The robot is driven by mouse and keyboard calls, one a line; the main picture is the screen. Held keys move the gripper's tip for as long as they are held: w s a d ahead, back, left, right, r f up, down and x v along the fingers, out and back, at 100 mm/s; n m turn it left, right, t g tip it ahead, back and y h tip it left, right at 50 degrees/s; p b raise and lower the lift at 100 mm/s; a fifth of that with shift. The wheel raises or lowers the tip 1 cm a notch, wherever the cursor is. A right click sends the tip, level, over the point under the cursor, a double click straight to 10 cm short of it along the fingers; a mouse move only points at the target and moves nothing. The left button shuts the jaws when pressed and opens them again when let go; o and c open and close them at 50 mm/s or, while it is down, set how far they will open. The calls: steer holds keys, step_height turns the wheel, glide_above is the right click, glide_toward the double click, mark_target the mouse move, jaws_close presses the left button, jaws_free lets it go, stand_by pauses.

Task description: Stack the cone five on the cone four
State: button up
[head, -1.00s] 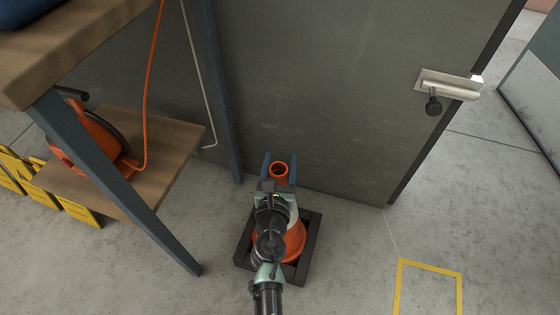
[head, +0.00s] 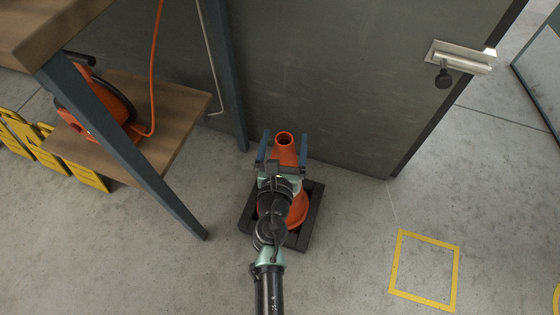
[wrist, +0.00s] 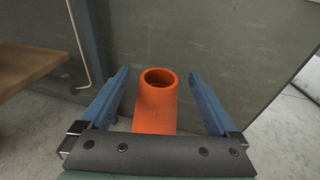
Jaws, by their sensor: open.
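An orange traffic cone (head: 287,157) stands upright on the floor, its round open top facing up. Its lower orange part (head: 298,215) shows beside my arm, over a dark square base. My gripper (head: 284,148) is open, with one blue finger on each side of the cone's upper part. In the wrist view the cone top (wrist: 158,100) stands between the two spread fingers, with a visible gap on both sides. My arm hides the cone's middle, so I cannot tell whether it is one cone or several nested, nor which number it is.
A dark grey door or panel (head: 330,90) with a metal handle (head: 460,57) stands close behind the cone. A wooden shelf unit (head: 130,120) with an orange machine is at left, beside yellow floor signs (head: 75,170). A yellow floor outline (head: 397,262) at right is empty.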

steer(key=s+a+r, duration=0.1)
steer(key=s, duration=0.8)
steer(key=shift+s+r+p, duration=0.15)
steer(key=shift+r+p, duration=0.15)
steer(key=shift+r, duration=0.05)
